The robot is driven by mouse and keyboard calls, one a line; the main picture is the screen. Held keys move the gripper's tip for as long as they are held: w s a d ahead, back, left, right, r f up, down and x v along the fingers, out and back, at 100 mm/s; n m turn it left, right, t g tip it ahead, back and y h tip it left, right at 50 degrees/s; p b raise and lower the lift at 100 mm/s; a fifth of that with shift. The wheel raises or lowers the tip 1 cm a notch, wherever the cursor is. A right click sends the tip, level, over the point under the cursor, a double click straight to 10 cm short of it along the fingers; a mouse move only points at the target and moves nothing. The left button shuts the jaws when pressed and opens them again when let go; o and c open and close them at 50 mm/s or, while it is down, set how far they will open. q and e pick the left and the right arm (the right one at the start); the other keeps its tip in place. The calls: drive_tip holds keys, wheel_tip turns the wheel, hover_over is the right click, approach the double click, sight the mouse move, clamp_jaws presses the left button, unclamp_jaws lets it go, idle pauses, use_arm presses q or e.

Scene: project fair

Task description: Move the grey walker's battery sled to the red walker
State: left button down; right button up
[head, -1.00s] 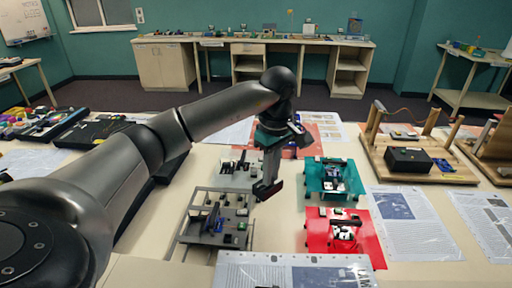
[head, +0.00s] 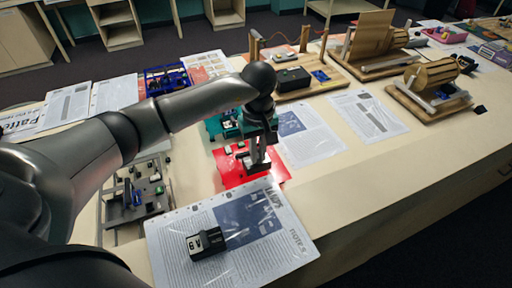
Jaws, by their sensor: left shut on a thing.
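The red walker (head: 228,172) lies flat near the middle of the table. My left gripper (head: 258,165) is over its right part, fingers pointing down. It is shut on a small dark block, which looks like the battery sled; the fingers mostly hide it, and I cannot tell whether it touches the red walker. The grey walker (head: 152,207) stands to the left, partly behind my left arm. A black block with white labels (head: 207,243), like a battery sled, lies on the printed sheet in front. My right gripper is out of view.
The teal walker (head: 214,126) stands just behind the red one, and a blue tray-like unit (head: 168,78) is farther back. Wooden rigs (head: 430,90) stand at the right. A printed sheet (head: 275,235) covers the front; bare table (head: 370,175) lies to the right.

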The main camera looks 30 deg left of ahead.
sight(258, 169)
use_arm(q)
drive_tip(key=shift+f+b, duration=1.2)
drive_tip(key=shift+f, duration=0.8)
wheel_tip(258, 169, down, 3)
drive_tip(key=shift+r+b, duration=0.15)
drive_tip(key=shift+b, duration=1.05)
drive_tip(key=shift+r, duration=0.1)
drive_tip(key=shift+b, duration=0.45)
drive_tip(key=shift+f+b, duration=1.05)
drive_tip(key=shift+b, duration=0.3)
drive_tip(key=c, duration=0.8)
unclamp_jaws()
